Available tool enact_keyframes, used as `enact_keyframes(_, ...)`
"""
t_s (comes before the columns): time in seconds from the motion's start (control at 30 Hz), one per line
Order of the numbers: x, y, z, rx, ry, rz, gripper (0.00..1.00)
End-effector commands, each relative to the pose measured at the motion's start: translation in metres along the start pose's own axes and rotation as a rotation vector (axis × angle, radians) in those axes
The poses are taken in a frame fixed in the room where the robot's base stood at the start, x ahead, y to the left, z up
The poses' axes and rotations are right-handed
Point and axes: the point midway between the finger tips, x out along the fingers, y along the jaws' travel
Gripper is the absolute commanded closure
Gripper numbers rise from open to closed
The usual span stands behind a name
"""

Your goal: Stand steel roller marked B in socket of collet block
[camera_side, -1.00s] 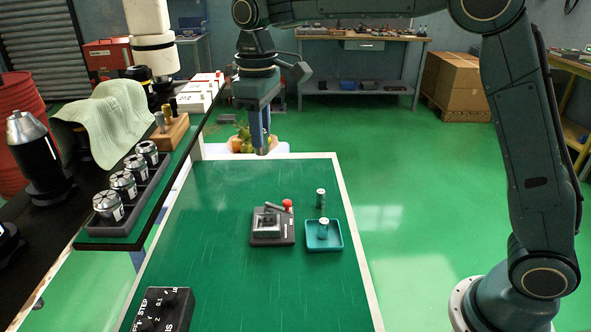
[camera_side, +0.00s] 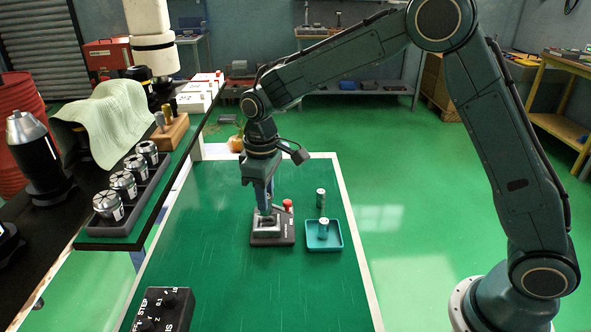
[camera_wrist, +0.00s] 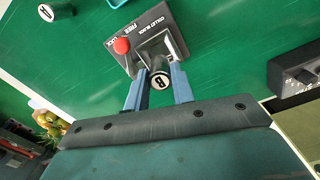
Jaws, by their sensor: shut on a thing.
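My gripper (camera_side: 264,212) points down over the collet block (camera_side: 283,240) in the side view. It is shut on the steel roller marked B, whose lettered top (camera_wrist: 159,81) shows between the two blue fingers in the wrist view. The roller is upright at the block's socket area. The fingers hide the socket and the roller's lower end, so I cannot tell how deep it sits. The block also shows in the wrist view (camera_wrist: 172,22), with its lever's red knob (camera_wrist: 121,46) beside the LOCK and FREE lettering.
A second roller (camera_side: 320,198) stands on the green top behind a teal tray (camera_side: 338,246). Another roller (camera_side: 323,227) stands in that tray. A control box (camera_side: 165,310) is at the front. A rack of collets (camera_side: 112,228) is on the left shelf.

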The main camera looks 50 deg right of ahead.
Motion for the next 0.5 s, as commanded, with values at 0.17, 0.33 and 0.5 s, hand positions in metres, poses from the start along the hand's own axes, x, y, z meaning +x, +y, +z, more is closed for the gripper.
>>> enact_keyframes(0.17,0.003,0.000,0.000,0.000,0.002,0.000,1.00)
enact_keyframes(0.33,0.009,0.000,0.000,0.000,-0.001,0.000,1.00)
enact_keyframes(0.5,0.028,0.000,0.000,0.000,-0.002,0.000,1.00)
